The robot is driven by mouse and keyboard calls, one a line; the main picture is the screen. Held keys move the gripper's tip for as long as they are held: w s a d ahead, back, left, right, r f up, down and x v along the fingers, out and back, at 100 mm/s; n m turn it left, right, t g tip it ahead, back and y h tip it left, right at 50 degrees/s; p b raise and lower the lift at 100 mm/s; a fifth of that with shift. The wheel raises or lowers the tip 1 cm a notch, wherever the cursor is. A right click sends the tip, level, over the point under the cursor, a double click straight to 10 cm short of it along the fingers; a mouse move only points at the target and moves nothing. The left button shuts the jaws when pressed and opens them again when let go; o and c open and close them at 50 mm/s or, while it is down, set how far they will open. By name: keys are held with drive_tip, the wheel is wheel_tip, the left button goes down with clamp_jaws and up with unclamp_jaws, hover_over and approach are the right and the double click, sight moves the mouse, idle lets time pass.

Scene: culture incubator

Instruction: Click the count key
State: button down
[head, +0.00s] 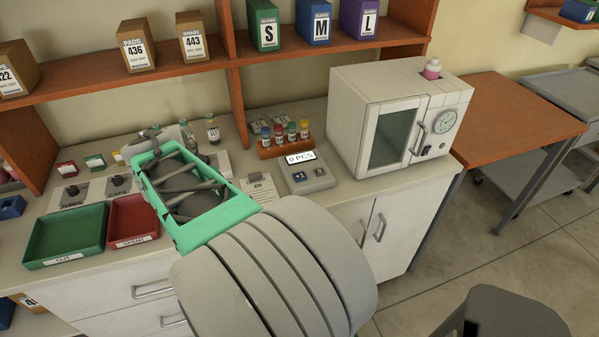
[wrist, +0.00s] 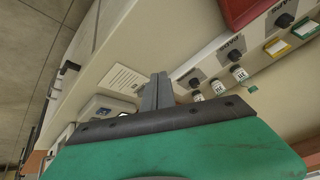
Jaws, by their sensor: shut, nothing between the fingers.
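The counter (head: 307,184) is a pale box on the bench with a lit display (head: 300,157) that reads a digit and "PCS". The digit is hard to read. Two small dark blue keys, a left one (head: 298,177) and a right one (head: 320,172), sit on its front; their labels are too small to read, so I cannot tell which is the count key. My gripper (wrist: 158,90) is shut and empty in the wrist view. The counter (wrist: 98,106) shows there to the left of the fingers, partly hidden by my gripper's body. The fingers appear apart from it.
A printed card (head: 259,191) lies just left of the counter. A rack of colour-capped vials (head: 283,149) stands behind it. The white incubator (head: 345,120) stands to its right. A green tray (head: 66,234) and a red tray (head: 133,221) lie at the left.

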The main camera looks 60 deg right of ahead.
drive_tip(key=s+d+r+m+g+h+p, duration=0.1)
drive_tip(key=s+d+m, duration=0.15)
drive_tip(key=d, duration=0.35)
drive_tip(key=s+d+r+m+g+h, duration=0.1)
drive_tip(key=s+d+m, duration=0.1)
drive_tip(key=d+m, duration=0.3)
drive_tip(key=m+g+h, duration=0.2)
drive_tip(key=m+g, duration=0.1)
drive_tip(key=m, duration=0.3)
hover_over(298, 178)
drive_tip(key=shift+r+p, duration=0.2)
drive_tip(key=shift+p, duration=0.2)
drive_tip(key=shift+f, duration=0.1)
wheel_tip(298, 178, down, 8)
drive_tip(key=b, duration=0.3)
drive_tip(key=shift+b, duration=0.3)
drive_tip(key=shift+f+b, duration=0.35)
drive_tip(key=shift+b, duration=0.05)
drive_tip(key=shift+f+b, duration=0.4)
drive_tip(key=shift+b, duration=0.35)
